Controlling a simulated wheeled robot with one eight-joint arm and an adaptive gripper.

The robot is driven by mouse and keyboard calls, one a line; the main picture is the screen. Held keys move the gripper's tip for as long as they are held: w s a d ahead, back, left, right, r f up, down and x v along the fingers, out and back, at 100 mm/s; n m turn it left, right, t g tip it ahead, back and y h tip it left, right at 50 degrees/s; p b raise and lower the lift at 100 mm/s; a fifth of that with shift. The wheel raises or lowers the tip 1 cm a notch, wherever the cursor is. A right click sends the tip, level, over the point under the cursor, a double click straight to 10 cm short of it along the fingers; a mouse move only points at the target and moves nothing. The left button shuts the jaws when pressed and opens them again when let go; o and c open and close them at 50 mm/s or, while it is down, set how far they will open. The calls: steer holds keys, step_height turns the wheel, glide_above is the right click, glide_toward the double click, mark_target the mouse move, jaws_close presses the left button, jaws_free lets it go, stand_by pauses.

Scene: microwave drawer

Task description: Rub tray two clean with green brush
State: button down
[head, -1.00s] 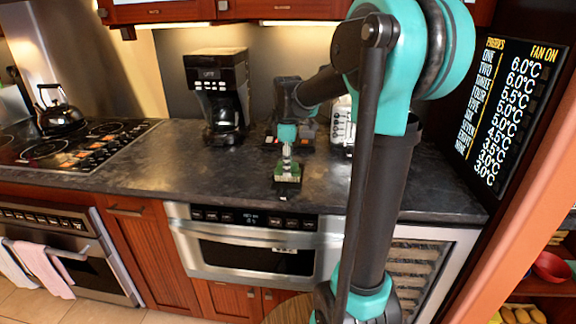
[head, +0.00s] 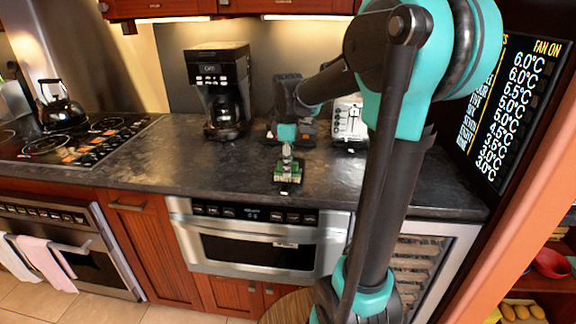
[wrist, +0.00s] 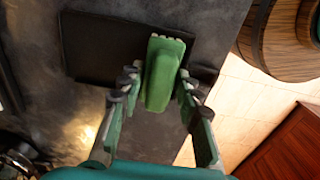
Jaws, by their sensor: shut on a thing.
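My gripper (head: 287,158) is low over the dark counter, shut on a green brush (head: 289,170). In the wrist view the green brush (wrist: 163,72) sits between the two fingers of my gripper (wrist: 157,90), with pale bristle tips at its far end. A flat black tray (wrist: 95,45) lies on the counter beneath the brush; I cannot tell whether the bristles touch it. In the head view only a small dark edge of this tray (head: 288,188) shows below the brush. No label shows which tray this is.
A coffee maker (head: 220,90) stands behind to the left, and a toaster (head: 348,120) behind to the right. A stovetop (head: 75,140) with a kettle (head: 60,105) is at the left. The counter (head: 150,172) left of the gripper is clear.

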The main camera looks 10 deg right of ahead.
steer(key=shift+w+d, duration=0.25)
steer(key=shift+w, duration=0.45)
steer(key=shift+w, duration=0.1)
steer(key=shift+w+d, duration=0.2)
steer(key=shift+w, duration=0.4)
steer(key=shift+w+d, duration=0.25)
steer(key=shift+w, duration=0.5)
steer(key=shift+r, duration=0.15)
step_height(320, 180, up, 7)
